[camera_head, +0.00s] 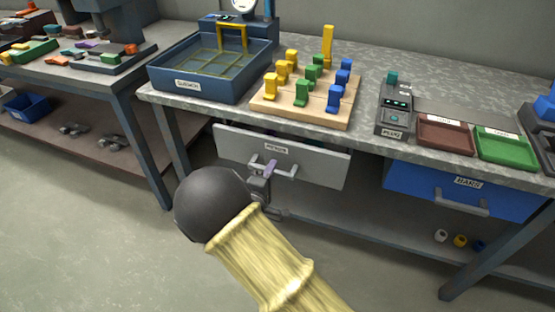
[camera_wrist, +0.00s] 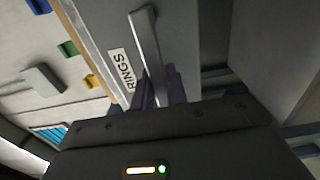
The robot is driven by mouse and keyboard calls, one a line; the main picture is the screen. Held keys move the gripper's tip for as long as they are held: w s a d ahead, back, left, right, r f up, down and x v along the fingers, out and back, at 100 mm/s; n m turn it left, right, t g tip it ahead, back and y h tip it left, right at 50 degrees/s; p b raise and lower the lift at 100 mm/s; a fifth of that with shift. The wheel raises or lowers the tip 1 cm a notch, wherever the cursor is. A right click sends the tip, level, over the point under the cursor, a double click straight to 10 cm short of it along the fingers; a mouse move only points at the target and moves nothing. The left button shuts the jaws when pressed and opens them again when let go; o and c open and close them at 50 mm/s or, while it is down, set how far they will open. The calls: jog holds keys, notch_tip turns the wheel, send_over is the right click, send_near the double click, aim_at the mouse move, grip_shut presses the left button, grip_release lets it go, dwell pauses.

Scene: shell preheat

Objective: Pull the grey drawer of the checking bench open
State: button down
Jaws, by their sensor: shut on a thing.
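The grey drawer (camera_head: 320,166) is under the bench top, left of a blue drawer. Its front has a white label and a pale bar handle (camera_head: 287,172). In the wrist view the grey drawer front (camera_wrist: 180,35) fills the upper middle, with the handle (camera_wrist: 145,38) running down between my fingers and a label reading "RINGS". My gripper (camera_head: 264,168) is shut on the handle, its purplish fingers also showing in the wrist view (camera_wrist: 163,88). My arm hides part of the space below the drawer.
The bench top (camera_head: 375,65) carries a blue tray (camera_head: 205,90), a pegboard (camera_head: 300,112) with coloured blocks, a small device (camera_head: 395,110) and brown and green trays. The blue drawer (camera_head: 415,182) is to the right. Open floor lies in front, and another table stands left.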

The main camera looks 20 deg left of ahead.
jog(key=s+p, duration=0.5)
jog(key=s, duration=0.9)
jog(key=shift+a, duration=0.4)
jog(key=c, duration=1.4)
grip_release()
jog(key=shift+w, duration=0.1)
jog(key=s+a+p, duration=0.1)
jog(key=s+p, duration=0.1)
jog(key=s, duration=1.5)
jog(key=shift+s, duration=0.25)
jog(key=shift+a, duration=0.1)
